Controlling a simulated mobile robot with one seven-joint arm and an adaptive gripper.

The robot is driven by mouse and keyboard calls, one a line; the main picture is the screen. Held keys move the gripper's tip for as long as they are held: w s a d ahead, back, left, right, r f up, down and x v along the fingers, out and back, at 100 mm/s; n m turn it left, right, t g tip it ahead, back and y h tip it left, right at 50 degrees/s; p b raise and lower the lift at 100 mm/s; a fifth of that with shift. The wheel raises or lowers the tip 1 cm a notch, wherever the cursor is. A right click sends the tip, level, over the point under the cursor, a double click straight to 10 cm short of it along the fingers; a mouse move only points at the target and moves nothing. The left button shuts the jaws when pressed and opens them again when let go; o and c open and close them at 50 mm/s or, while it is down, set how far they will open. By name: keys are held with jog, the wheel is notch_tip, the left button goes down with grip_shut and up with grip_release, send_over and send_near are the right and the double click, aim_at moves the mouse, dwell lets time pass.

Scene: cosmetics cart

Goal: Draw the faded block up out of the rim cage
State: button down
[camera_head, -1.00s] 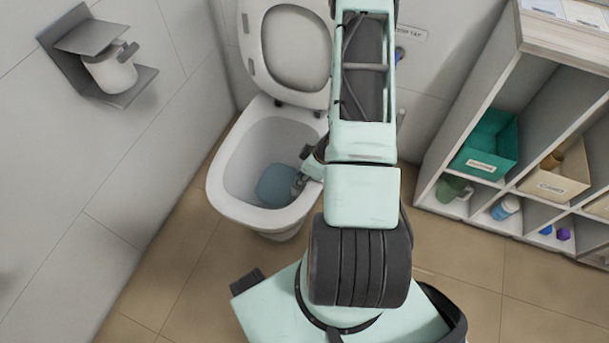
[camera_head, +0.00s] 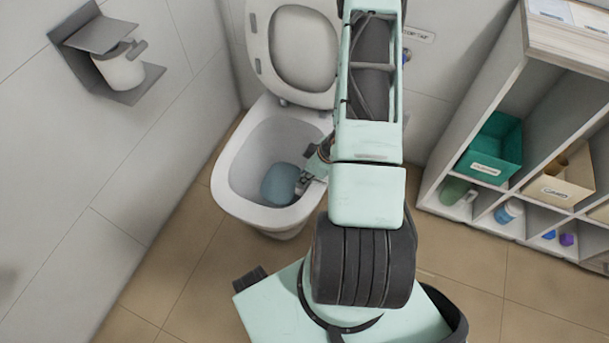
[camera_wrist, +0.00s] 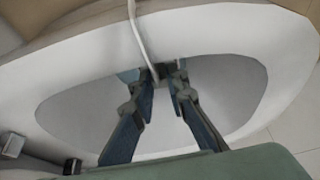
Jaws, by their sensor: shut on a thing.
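My gripper (camera_head: 301,186) reaches into the toilet bowl (camera_head: 228,185) from the right, low and close to the bluish water. In the wrist view my gripper (camera_wrist: 166,72) has its two dark fingers drawn together at the tips, shut on a small greyish thing that appears to be the faded block (camera_wrist: 163,71). The block is mostly hidden by the fingertips. A thin white strap (camera_wrist: 139,38) runs over the bowl rim and down to the fingertips, and looks like the cage's hanger. The cage body cannot be made out, so whether the block is inside it is unclear.
The raised toilet lid and seat (camera_head: 252,45) stand behind the bowl. A paper holder (camera_head: 95,50) is on the left wall. A shelf unit (camera_head: 520,60) with a green bin (camera_head: 492,150) and a beige bin (camera_head: 556,188) stands at right.

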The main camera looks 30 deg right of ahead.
jog(key=shift+r+p, duration=2.85)
jog(key=shift+r, duration=0.25)
notch_tip(320, 180, up, 8)
jog(key=p, duration=0.7)
